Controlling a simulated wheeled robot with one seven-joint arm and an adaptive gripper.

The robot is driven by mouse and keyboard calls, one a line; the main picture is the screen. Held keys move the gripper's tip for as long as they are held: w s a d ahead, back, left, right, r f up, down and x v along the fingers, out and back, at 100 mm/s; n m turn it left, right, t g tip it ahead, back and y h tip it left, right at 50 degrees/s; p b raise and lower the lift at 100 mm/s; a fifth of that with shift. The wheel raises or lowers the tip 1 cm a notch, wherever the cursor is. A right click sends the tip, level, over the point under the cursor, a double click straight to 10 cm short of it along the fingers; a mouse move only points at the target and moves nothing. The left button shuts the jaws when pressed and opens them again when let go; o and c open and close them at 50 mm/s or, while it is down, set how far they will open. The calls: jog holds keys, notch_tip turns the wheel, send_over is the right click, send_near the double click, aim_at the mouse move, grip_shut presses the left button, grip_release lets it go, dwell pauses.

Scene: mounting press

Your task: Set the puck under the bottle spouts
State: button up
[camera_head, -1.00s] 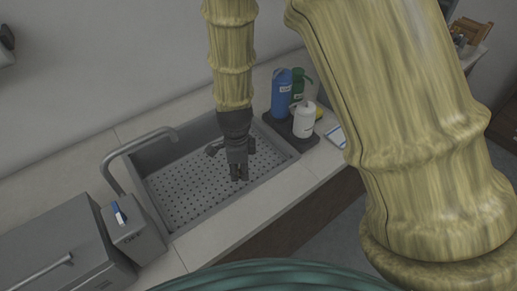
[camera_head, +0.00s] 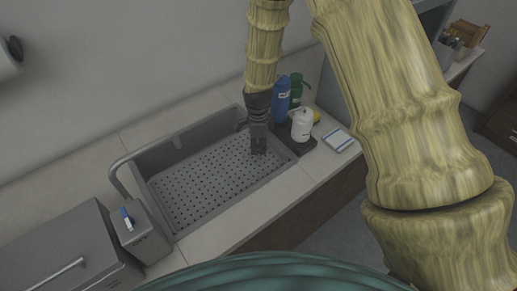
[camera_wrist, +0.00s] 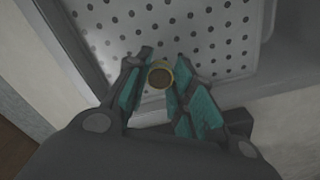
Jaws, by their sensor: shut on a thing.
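The puck (camera_wrist: 160,76) is a small round brown disc with a gold rim, held between the teal-padded fingers of my gripper (camera_wrist: 158,84) in the wrist view. In the head view my gripper (camera_head: 258,150) is over the right end of the perforated sink floor (camera_head: 205,185), and the puck cannot be made out there. Right of the gripper, a white pump bottle (camera_head: 302,125), a blue bottle (camera_head: 282,97) and a green bottle (camera_head: 296,90) stand on a dark tray (camera_head: 308,146). The gripper is close to the tray's left side.
A tap (camera_head: 122,165) arches over the sink's left end. A grey box with a blue-and-white switch (camera_head: 127,218) and a larger grey machine (camera_head: 65,245) stand at left. A white cloth with blue stripes (camera_head: 337,140) lies right of the tray. The front counter strip is clear.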

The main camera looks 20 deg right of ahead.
aim_at(258, 147)
jog(key=shift+f+p, duration=0.7)
jog(key=shift+f, duration=0.85)
jog(key=shift+f, duration=0.15)
jog(key=o, duration=0.9)
jog(key=shift+c, duration=0.2)
jog(key=shift+r, duration=0.2)
jog(key=shift+r+b, duration=2)
jog(key=shift+r, duration=3.95)
